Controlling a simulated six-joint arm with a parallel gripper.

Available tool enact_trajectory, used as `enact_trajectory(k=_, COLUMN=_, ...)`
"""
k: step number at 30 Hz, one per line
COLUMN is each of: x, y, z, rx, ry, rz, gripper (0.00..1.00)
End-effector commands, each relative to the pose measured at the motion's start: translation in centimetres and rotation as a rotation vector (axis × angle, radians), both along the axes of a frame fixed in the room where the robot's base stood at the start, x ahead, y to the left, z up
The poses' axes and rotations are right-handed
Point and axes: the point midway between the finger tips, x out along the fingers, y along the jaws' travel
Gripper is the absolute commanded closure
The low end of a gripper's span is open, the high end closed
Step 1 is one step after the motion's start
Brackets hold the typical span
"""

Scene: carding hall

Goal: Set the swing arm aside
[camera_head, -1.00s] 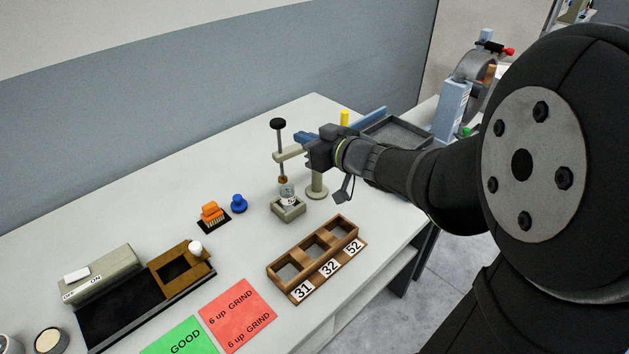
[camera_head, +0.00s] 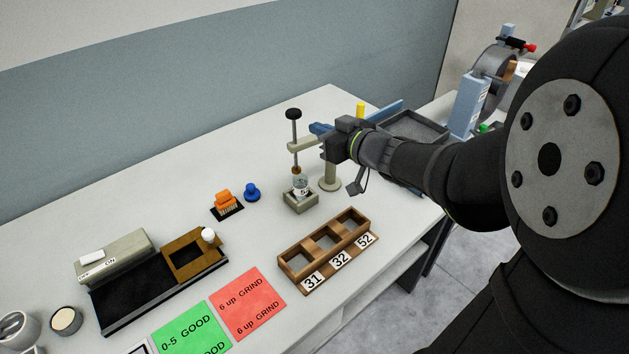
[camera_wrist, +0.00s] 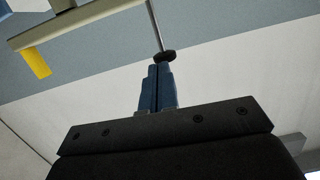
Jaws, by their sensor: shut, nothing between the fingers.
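The swing arm (camera_head: 305,145) is a beige bar on a round-footed post (camera_head: 331,172). It carries an upright rod with a black knob (camera_head: 293,113), over a small glass jar (camera_head: 300,183) in a square beige holder (camera_head: 300,203). My gripper (camera_head: 318,128) has its blue fingers closed and empty, close beside the swing arm on the post side. In the wrist view the shut fingers (camera_wrist: 157,72) point at the black knob (camera_wrist: 167,56), and the beige bar (camera_wrist: 75,22) crosses the upper left. I cannot tell whether the fingers touch the bar.
A wooden rack (camera_head: 325,250) with numbered slots stands in front. An orange brush (camera_head: 224,201) and a blue knob (camera_head: 252,191) are to the left. The back left table is bare.

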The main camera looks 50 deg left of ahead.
Motion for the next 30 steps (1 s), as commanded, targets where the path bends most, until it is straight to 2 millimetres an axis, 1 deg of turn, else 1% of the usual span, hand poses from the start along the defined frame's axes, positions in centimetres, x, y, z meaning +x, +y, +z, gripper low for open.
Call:
enact_trajectory(k=4, x=0.0, y=0.0, z=0.0, rx=0.0, ry=0.0, rz=0.0, gripper=1.0)
enact_trajectory(k=5, x=0.0, y=0.0, z=0.0, rx=0.0, ry=0.0, rz=0.0, gripper=0.98)
enact_trajectory(k=6, x=0.0, y=0.0, z=0.0, rx=0.0, ry=0.0, rz=0.0, gripper=0.9)
enact_trajectory(k=8, x=0.4, y=0.0, z=-0.1, rx=0.002, ry=0.0, rz=-0.001, gripper=0.78)
enact_trajectory(k=10, x=1.5, y=-0.2, z=-0.2, rx=0.009, ry=-0.002, rz=-0.001, gripper=0.65)
enact_trajectory(k=11, x=2.2, y=-0.3, z=-0.4, rx=0.014, ry=-0.003, rz=-0.001, gripper=0.61)
enact_trajectory(k=14, x=5.6, y=-1.2, z=-0.9, rx=0.039, ry=-0.008, rz=0.003, gripper=0.61)
enact_trajectory(k=15, x=7.2, y=-1.7, z=-1.3, rx=0.052, ry=-0.009, rz=0.006, gripper=0.61)
enact_trajectory(k=17, x=9.7, y=-2.8, z=-1.8, rx=0.075, ry=-0.014, rz=0.011, gripper=0.61)
enact_trajectory(k=18, x=11.3, y=-3.6, z=-2.1, rx=0.09, ry=-0.017, rz=0.014, gripper=0.61)
enact_trajectory(k=21, x=14.8, y=-6.0, z=-3.0, rx=0.127, ry=-0.022, rz=0.025, gripper=0.61)
enact_trajectory(k=25, x=18.1, y=-8.9, z=-3.9, rx=0.169, ry=-0.028, rz=0.035, gripper=0.61)
enact_trajectory(k=27, x=19.2, y=-10.0, z=-4.3, rx=0.186, ry=-0.029, rz=0.04, gripper=0.61)
enact_trajectory(k=30, x=20.0, y=-10.9, z=-4.5, rx=0.199, ry=-0.032, rz=0.045, gripper=0.61)
